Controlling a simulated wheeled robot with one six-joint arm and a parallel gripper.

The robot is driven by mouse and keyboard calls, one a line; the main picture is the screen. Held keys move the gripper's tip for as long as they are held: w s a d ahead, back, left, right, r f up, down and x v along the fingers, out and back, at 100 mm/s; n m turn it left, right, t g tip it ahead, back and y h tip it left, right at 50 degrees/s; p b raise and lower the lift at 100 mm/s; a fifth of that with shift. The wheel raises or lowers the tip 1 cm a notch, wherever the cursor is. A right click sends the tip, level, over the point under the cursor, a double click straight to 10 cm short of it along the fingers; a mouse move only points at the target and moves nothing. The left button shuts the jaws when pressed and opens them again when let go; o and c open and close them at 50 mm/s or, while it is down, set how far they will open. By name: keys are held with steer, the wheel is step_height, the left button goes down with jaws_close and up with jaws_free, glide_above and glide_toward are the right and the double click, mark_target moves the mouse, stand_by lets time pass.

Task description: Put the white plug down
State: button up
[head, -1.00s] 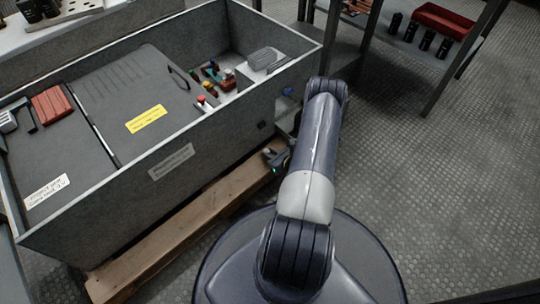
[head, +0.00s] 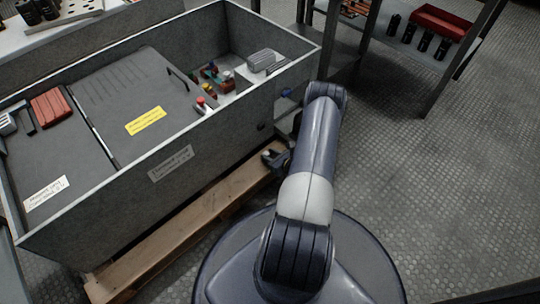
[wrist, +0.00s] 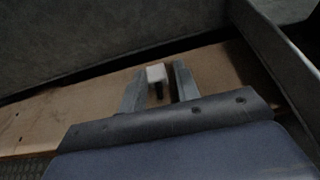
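The white plug (wrist: 156,73) shows in the wrist view as a small white block with a dark part below it, over the wooden beam (wrist: 95,97). My gripper (wrist: 159,80) has one finger on each side of the plug. Brown wood shows between the plug and the right finger, so the fingers stand apart from it. Whether the plug rests on the beam is hard to tell. In the head view, my gripper (head: 275,158) is low beside the grey box's near wall, partly behind my arm. The plug cannot be made out there.
The grey open box (head: 215,145) stands on the wooden beam (head: 165,245), its wall close to my gripper. It holds dark panels and small parts. A shelf (head: 400,45) with a red bin (head: 443,20) stands at the back right. The floor at right is clear.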

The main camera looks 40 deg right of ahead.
steer(key=shift+s+a+f, duration=0.15)
steer(key=shift+a+f, duration=0.25)
steer(key=shift+a, duration=0.2)
steer(key=shift+r, duration=0.15)
steer(key=r+p+v, duration=0.1)
steer(key=p+v, duration=0.3)
steer(key=v, duration=0.8)
steer(key=shift+d+r, duration=0.25)
steer(key=shift+d, duration=0.05)
steer(key=shift+w, duration=0.2)
steer(key=b+x, duration=0.4)
steer(key=x, duration=0.7)
steer(key=shift+w+f, duration=0.2)
steer(key=shift+f, duration=0.1)
steer(key=shift+w+f, duration=0.2)
steer(key=shift+f, duration=0.15)
steer(key=shift+a, duration=0.1)
